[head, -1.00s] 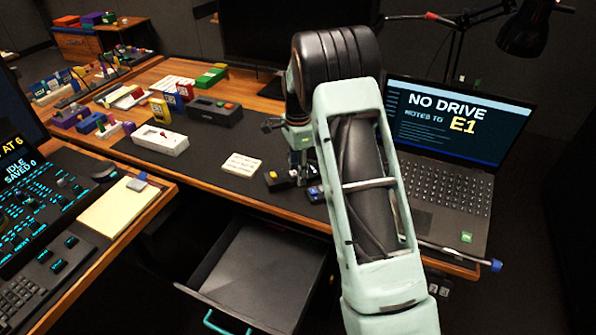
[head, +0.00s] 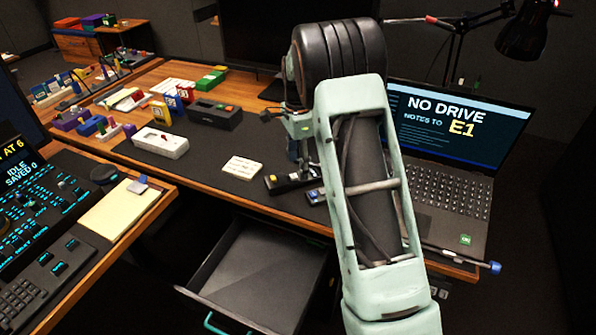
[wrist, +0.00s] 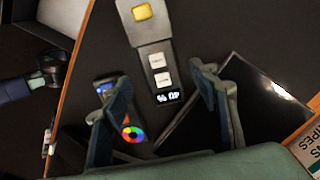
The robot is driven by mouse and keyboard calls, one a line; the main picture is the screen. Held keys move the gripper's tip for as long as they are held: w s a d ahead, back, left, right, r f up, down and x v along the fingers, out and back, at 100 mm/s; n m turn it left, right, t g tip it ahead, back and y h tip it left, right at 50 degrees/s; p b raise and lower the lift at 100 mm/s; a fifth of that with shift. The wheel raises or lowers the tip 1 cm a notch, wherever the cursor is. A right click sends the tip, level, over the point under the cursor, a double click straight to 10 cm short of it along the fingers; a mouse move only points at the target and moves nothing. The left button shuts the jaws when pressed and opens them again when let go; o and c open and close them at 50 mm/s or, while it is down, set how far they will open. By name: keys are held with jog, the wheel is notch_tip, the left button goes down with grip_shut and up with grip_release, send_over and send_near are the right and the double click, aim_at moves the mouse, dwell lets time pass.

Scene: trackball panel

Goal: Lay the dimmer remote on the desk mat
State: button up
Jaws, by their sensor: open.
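The dimmer remote (head: 294,181) is a dark slim device with a yellow button. It lies flat on the dark desk mat (head: 222,187), near the mat's front edge. In the wrist view the remote (wrist: 154,52) shows a yellow button, two white buttons and a small lit "% OP" display. My gripper (head: 301,152) is above the remote in the head view, apart from it. In the wrist view my gripper (wrist: 157,82) is open and empty, one finger on each side of the remote's display end.
A blue-ended handset with a colour wheel (wrist: 131,133) lies beside the remote. A white card (head: 243,167) lies left of it, a laptop (head: 440,185) stands right. White (head: 160,142) and dark (head: 215,114) boxes sit farther back. An open drawer (head: 255,270) juts out below.

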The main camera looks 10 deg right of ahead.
notch_tip(320, 180, up, 8)
jog(key=shift+p, duration=0.35)
